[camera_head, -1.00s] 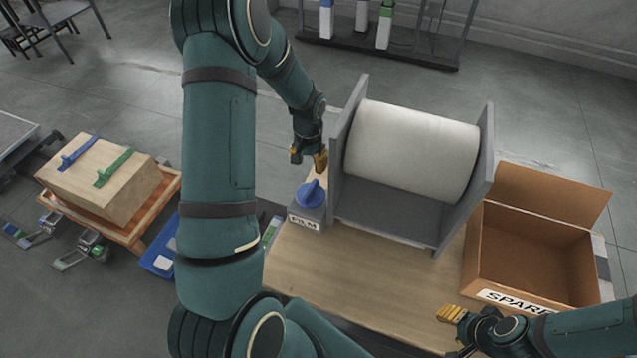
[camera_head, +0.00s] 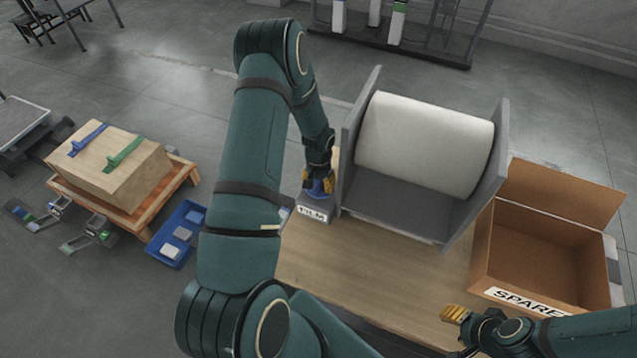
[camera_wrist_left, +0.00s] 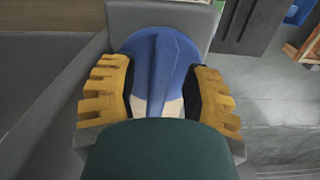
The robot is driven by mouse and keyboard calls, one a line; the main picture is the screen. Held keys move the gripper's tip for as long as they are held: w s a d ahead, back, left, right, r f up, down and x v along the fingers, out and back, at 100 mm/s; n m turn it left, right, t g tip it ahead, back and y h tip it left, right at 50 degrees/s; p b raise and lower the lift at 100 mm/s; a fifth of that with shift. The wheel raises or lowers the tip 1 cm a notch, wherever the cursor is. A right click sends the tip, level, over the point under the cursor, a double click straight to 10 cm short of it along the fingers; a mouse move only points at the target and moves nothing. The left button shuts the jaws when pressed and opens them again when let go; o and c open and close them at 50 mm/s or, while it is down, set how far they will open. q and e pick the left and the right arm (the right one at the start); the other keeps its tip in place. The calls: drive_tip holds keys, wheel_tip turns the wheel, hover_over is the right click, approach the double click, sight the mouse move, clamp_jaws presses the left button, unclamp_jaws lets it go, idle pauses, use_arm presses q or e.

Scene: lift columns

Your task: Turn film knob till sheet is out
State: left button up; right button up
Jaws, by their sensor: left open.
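The film dispenser holds a large white roll (camera_head: 425,143) between two grey side plates, with a grey tray below. No sheet shows hanging out at its front. The blue film knob (camera_head: 318,193) sits on a small grey box labelled FILM (camera_head: 313,214) at the dispenser's left; the gripper partly covers it. In the left wrist view the knob (camera_wrist_left: 154,62) lies between the yellow fingers. My left gripper (camera_head: 318,180) is open around the knob, one finger on each side; contact cannot be told. My right gripper (camera_head: 452,330) is at the lower right over the table's front, away from the dispenser.
An open cardboard box labelled SPARE (camera_head: 528,253) stands right of the dispenser. The wooden table (camera_head: 365,262) is bare in front. My left arm crosses the view.

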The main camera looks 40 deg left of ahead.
use_arm(q)
clamp_jaws()
